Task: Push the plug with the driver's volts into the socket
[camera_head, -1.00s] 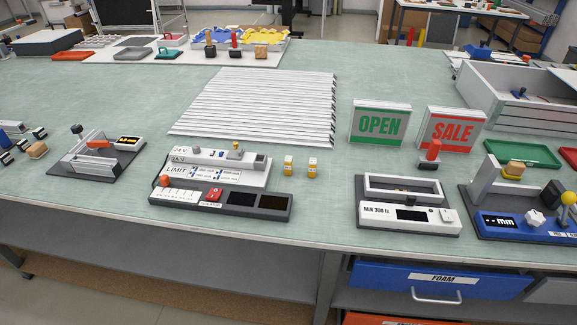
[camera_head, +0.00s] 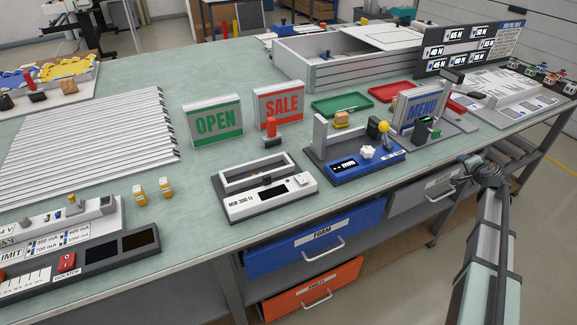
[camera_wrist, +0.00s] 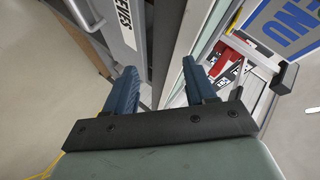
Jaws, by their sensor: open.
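A white and grey driver unit (camera_head: 92,222) lies at the table's left front in the head view, cut off by the left edge. It carries a "V" label, a LIMIT panel with several mA values, and small pegs on top. Two small yellow plug-like blocks with pale tops, one (camera_head: 140,195) and another (camera_head: 166,187), stand upright just right of it. Their markings are too small to read, and I cannot make out the socket clearly. My gripper (camera_wrist: 158,68) shows in the wrist view, open and empty, its blue fingers apart beside the table edge, far from the driver and plugs.
A dark panel with a red isolator switch (camera_head: 67,262) lies before the driver. A white MLW tester (camera_head: 240,207), a blue mm gauge (camera_head: 365,167), and OPEN (camera_head: 213,122), SALE (camera_head: 280,108) and MENU (camera_head: 420,108) signs stand rightward.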

